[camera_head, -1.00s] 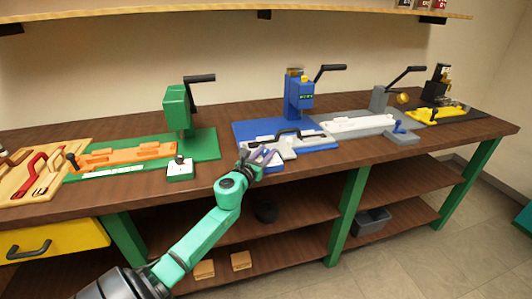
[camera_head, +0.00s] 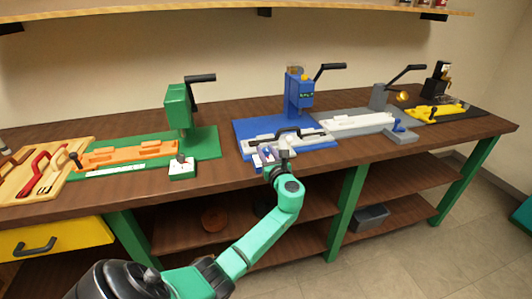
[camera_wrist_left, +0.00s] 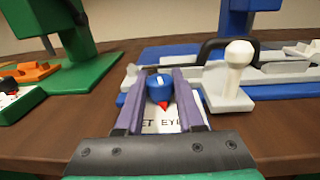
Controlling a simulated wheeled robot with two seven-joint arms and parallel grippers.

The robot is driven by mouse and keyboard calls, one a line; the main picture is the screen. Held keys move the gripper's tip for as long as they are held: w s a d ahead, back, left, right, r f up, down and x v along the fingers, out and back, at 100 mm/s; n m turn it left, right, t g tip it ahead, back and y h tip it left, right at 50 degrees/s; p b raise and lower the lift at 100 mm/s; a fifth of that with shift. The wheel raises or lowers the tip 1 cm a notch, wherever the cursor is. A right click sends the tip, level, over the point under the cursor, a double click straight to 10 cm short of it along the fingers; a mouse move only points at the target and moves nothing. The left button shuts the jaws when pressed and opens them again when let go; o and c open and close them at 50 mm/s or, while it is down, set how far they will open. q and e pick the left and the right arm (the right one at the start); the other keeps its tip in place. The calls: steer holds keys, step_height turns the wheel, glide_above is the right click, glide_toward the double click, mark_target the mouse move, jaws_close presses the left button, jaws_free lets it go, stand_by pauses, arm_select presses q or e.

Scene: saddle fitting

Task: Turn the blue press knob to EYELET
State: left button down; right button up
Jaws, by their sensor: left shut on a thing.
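The blue press (camera_head: 299,95) stands on its blue base (camera_head: 245,128) at mid-bench. Its blue knob (camera_wrist_left: 160,88) has a white mark on top and a red pointer. In the left wrist view the knob sits between the purple fingers of my left gripper (camera_wrist_left: 160,92), which is shut on it. The pointer faces towards my wrist, near the gap between two printed words on the white label (camera_wrist_left: 172,122). Only "ET" and "EYE" can be read; the fingers hide the rest. In the head view my left gripper (camera_head: 268,158) is at the base's front edge and hides the knob.
A white-knobbed lever (camera_wrist_left: 238,58) and a black handle (camera_head: 300,133) stand close to the right of my gripper. The green press (camera_head: 178,108) is on the left, with a grey press (camera_head: 378,98) and a black press (camera_head: 438,82) on the right. Bare bench lies between stations.

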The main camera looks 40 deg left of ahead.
arm_select(q)
steer(key=n+g+y+b, duration=0.1)
steer(key=g, duration=0.1)
steer(key=n+g+y+b, duration=0.1)
steer(key=n+g+b, duration=0.1)
steer(key=g, duration=0.1)
steer(key=shift+f+n, duration=0.15)
steer(key=shift+n, duration=0.15)
steer(key=shift+n+g+y+b, duration=0.3)
steer(key=shift+n+g+b, duration=0.2)
steer(key=shift+g+b, duration=0.35)
steer(key=c, duration=0.5)
jaws_free()
steer(key=shift+d, duration=0.1)
steer(key=d, duration=0.4)
steer(key=s+d, duration=0.1)
steer(key=d, duration=0.4)
steer(key=s+d, duration=0.1)
steer(key=d, duration=0.4)
steer(key=shift+s+d+b, duration=0.15)
steer(key=shift+b, duration=0.25)
